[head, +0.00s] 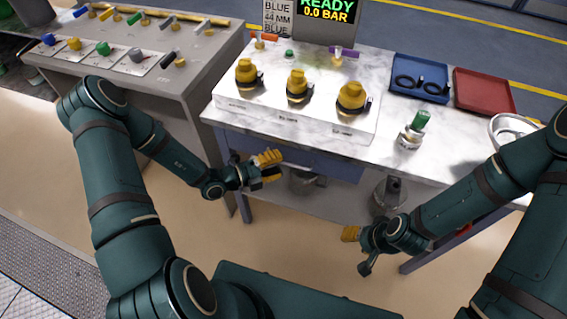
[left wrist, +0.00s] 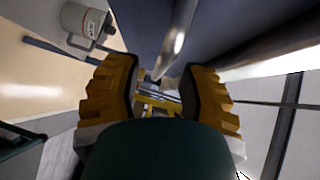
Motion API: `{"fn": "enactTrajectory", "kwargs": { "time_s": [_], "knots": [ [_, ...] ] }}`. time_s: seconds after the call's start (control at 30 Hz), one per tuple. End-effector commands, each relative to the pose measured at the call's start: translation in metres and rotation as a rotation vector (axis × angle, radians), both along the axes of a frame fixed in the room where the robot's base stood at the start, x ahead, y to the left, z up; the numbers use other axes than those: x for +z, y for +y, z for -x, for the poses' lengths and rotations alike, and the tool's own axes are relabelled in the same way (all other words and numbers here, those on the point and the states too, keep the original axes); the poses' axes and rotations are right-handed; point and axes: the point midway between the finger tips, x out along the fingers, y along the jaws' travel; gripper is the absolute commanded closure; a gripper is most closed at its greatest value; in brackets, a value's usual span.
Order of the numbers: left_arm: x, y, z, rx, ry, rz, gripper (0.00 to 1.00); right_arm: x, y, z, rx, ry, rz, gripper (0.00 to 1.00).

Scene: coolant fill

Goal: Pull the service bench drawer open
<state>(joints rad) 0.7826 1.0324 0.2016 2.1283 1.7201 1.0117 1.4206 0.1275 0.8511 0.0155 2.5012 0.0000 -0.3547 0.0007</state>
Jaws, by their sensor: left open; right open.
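The service bench (head: 205,112) has a white marbled top. Its blue drawer (head: 318,160) is under the front edge and looks closed. My left gripper (head: 269,167) is in front of the drawer's left part, with yellow finger pads apart. In the left wrist view my left gripper (left wrist: 160,90) is open, and a shiny metal bar (left wrist: 174,45), apparently the drawer handle, shows ahead of the gap between the fingers. I cannot tell if it touches them. My right gripper (head: 354,246) is open and empty, low in front of the bench.
Several yellow-capped fittings (head: 298,86) stand on a white block on the bench. A blue tray (head: 420,78), a red tray (head: 484,92) and a green-topped part (head: 413,131) are to the right. A jug (left wrist: 85,22) shows in the left wrist view. Floor before the bench is clear.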

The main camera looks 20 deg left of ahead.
Motion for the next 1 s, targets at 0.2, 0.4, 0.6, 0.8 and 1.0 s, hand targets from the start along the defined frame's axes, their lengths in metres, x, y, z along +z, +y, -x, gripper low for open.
{"fn": "enactTrajectory", "kwargs": {
  "time_s": [0.2, 0.4, 0.6, 0.8, 1.0],
  "knots": [
    [-0.003, -0.015, -0.013, -0.002, -0.002, -0.002, 0.59, -0.004, 0.0, -0.001, 0.0, -0.002, 0.0, 0.53],
    [-0.003, -0.017, -0.016, 0.0, -0.001, -0.001, 0.59, -0.004, 0.0, -0.001, 0.0, -0.003, 0.0, 0.53],
    [-0.003, -0.017, -0.015, 0.0, -0.001, -0.001, 0.73, -0.004, 0.0, -0.001, 0.0, -0.003, 0.0, 0.53],
    [-0.003, -0.017, -0.015, -0.001, -0.001, -0.001, 1.0, -0.004, 0.0, -0.001, -0.001, -0.003, 0.0, 0.53],
    [-0.003, -0.017, -0.015, 0.0, -0.001, -0.001, 1.0, -0.004, 0.0, -0.001, -0.001, -0.002, 0.0, 0.53]
  ]
}}
